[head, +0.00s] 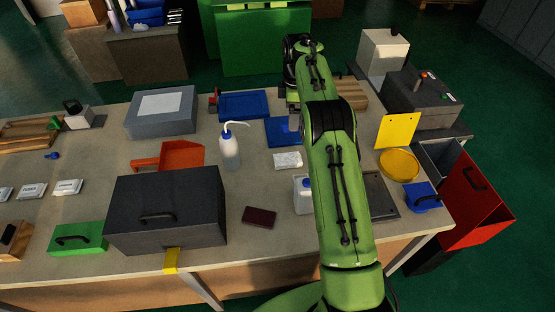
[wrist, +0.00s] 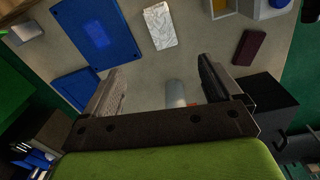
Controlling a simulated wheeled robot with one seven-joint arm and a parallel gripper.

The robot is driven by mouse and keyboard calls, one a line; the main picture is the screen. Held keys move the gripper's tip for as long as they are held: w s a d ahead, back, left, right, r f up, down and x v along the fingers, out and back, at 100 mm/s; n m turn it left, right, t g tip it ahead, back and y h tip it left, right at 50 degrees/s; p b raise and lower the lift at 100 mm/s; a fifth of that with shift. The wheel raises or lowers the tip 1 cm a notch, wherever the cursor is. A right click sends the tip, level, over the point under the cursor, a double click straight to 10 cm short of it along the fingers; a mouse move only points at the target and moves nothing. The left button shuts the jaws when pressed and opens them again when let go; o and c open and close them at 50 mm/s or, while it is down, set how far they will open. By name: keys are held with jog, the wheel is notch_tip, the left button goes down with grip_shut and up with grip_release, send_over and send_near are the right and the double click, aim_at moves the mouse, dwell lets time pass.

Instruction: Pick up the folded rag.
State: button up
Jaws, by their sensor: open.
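The folded rag (head: 287,160) is a small whitish, creased rectangle lying flat on the bench, left of my arm in the head view. It also shows near the top middle of the wrist view (wrist: 160,25), apart from my gripper. My gripper (wrist: 158,72) is open, with nothing held between its fingers. The rag lies beyond the fingertips in the wrist view. In the head view my arm mostly hides the gripper.
A wash bottle (head: 230,147) stands left of the rag; it shows between the fingers in the wrist view (wrist: 175,93). Blue flat pieces (head: 245,105) lie behind. A white jug (head: 302,196), dark red block (head: 259,216) and dark box (head: 166,207) stand nearer the front.

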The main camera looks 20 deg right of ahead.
jog(key=n, duration=0.2)
send_near(291, 158)
jog(key=f+b, duration=0.2)
jog(key=f, duration=0.2)
jog(key=f+b, duration=0.3)
jog(key=f, duration=0.2)
jog(key=shift+w+b, duration=0.2)
jog(key=shift+b, duration=0.15)
jog(key=shift+r, duration=0.1)
jog(key=shift+c, duration=0.4)
jog(key=c, duration=1)
jog(key=shift+c, duration=0.2)
notch_tip(291, 158, up, 10)
jog(key=p, duration=0.2)
